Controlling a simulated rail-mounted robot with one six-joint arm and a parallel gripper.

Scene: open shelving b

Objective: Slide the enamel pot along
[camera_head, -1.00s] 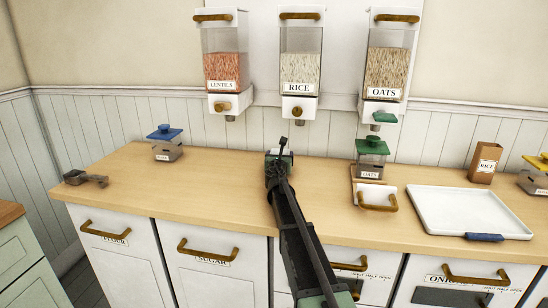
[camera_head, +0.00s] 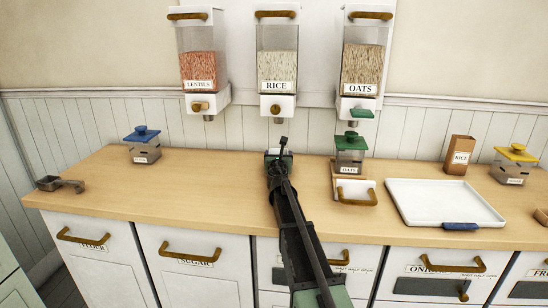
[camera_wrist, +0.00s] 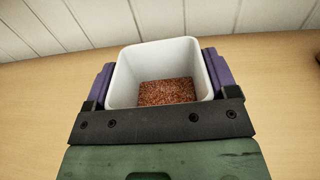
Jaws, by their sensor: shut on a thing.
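The white enamel pot (camera_wrist: 155,60) is square with an open top and has reddish-orange grains, like lentils, in its bottom. My gripper (camera_wrist: 160,80) is shut on it, with one purple finger against each side. The pot looks upright, and the wooden counter shows around it. In the head view my gripper (camera_head: 279,157) is at the counter's back half, below the rice dispenser (camera_head: 277,70). My arm hides most of the pot there.
To the right stand a green-lidded oats jar (camera_head: 349,160), a small white handled box (camera_head: 356,192) and a white tray (camera_head: 440,203). A blue-lidded jar (camera_head: 142,150) and a metal scoop (camera_head: 58,185) are at the left. Lentils (camera_head: 202,70) and oats (camera_head: 362,72) dispensers hang above.

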